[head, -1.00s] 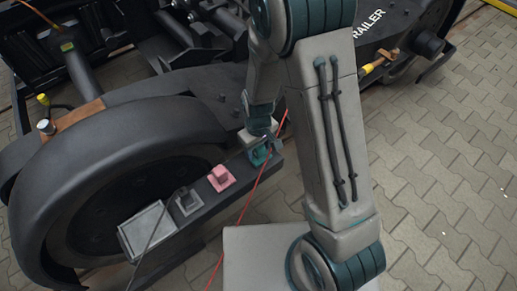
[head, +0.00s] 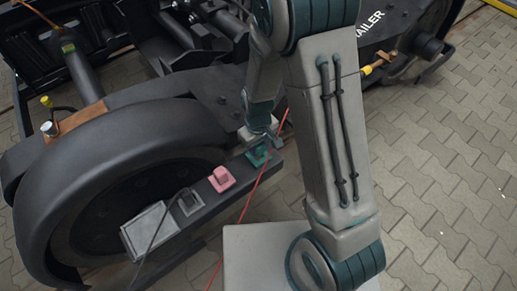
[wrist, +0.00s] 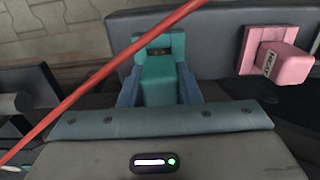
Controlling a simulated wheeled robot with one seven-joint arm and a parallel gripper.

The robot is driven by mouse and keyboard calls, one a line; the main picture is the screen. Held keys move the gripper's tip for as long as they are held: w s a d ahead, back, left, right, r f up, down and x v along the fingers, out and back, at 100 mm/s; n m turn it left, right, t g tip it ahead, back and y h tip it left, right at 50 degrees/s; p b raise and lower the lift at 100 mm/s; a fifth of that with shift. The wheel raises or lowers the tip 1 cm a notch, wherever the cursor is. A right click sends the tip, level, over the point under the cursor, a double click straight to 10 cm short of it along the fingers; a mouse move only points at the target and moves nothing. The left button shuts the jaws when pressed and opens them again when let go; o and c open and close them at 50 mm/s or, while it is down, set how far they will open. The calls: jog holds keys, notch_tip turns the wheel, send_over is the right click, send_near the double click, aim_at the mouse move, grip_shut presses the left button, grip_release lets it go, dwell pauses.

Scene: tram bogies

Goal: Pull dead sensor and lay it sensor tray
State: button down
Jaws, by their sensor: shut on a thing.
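My gripper (wrist: 158,88) is shut on a teal sensor block (wrist: 158,78). The block is at a teal socket (wrist: 174,45) on the dark bar; whether it is seated or slightly out I cannot tell. In the head view my gripper (head: 262,138) is above the teal socket (head: 257,157), at the bar's right end. A pink sensor (head: 222,179) sits left of it on the bar and shows at right in the wrist view (wrist: 285,62), with a label. A dark grey sensor mount (head: 188,201) is further left. A light grey tray (head: 150,230) is at the bar's left end.
A red cable (wrist: 110,72) crosses close in front of the wrist camera, past the teal block. It also runs beside my gripper in the head view (head: 246,205). A dark cable lies across the tray. A large wheel (head: 120,150) stands behind the bar. Paved floor is open at right.

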jog(key=shift+r+p, duration=1.5)
jog(key=shift+r, duration=0.55)
